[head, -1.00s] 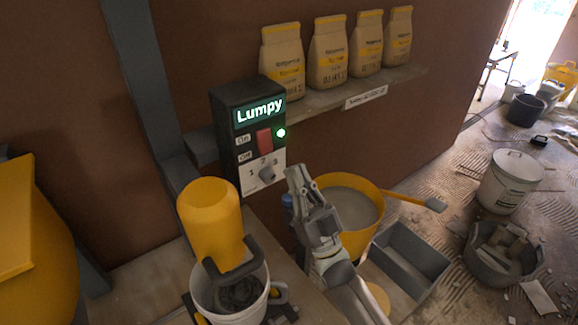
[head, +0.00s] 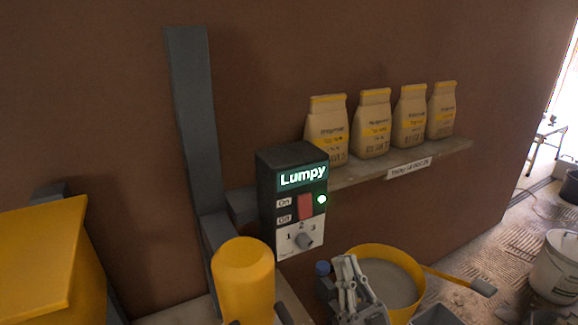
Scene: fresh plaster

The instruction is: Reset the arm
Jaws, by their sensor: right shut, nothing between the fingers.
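My right gripper (head: 348,277) is low in the head view, in front of the yellow bucket (head: 423,277) of grey plaster. Its fingers are closed with nothing between them, and it is apart from the control box. The control box (head: 292,200) reads "Lumpy" on its display and has a lit green light, a red switch (head: 305,206) and a numbered dial (head: 304,240). My left gripper is out of view.
A yellow mixer motor (head: 243,280) stands below the box, left of my right gripper. Several plaster bags (head: 372,124) stand on a wall shelf (head: 365,170). A large yellow hopper (head: 45,262) is at the left. A white bucket (head: 556,268) stands on the floor at the right.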

